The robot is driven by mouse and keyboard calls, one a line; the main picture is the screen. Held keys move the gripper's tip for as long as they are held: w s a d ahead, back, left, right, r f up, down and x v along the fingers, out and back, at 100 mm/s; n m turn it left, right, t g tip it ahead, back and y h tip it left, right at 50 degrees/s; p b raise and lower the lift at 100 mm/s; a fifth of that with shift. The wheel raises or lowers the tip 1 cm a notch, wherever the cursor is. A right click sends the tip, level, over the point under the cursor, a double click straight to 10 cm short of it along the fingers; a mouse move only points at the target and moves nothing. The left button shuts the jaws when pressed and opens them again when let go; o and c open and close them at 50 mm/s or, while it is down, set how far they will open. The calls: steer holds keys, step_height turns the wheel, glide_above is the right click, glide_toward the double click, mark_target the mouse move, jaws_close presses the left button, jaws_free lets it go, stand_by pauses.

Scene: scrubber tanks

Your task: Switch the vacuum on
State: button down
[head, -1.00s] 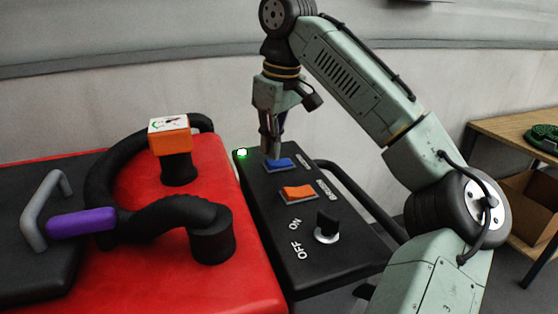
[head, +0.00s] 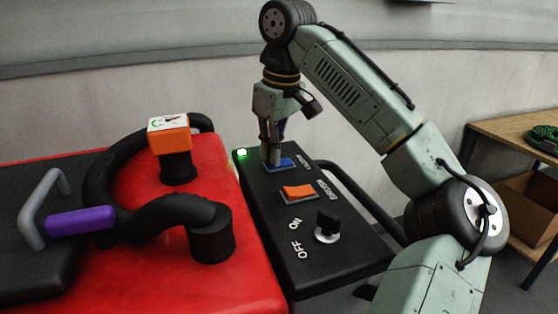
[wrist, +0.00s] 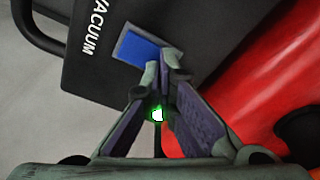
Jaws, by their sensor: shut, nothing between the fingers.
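The blue vacuum switch (head: 287,163) is a rocker on the sloping black control panel (head: 300,260). In the wrist view the blue switch (wrist: 136,48) lies in a grey frame beside the white word VACUUM. My gripper (head: 271,163) points down at the switch's left end, its fingers shut and empty. In the wrist view the closed fingertips (wrist: 164,68) overlap one end of the switch and hide part of it. I cannot tell whether they touch it or which way the rocker is tilted.
An orange brush switch (head: 298,191) and a black knob (head: 328,223) marked ON and OFF sit nearer on the panel. A green light (head: 241,153) glows at its far corner. The red body (head: 260,285) with black hoses is left; a wooden table (head: 490,126) stands right.

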steer(key=shift+f, duration=0.15)
steer(key=shift+r+p, duration=1)
steer(key=shift+r, duration=2.55)
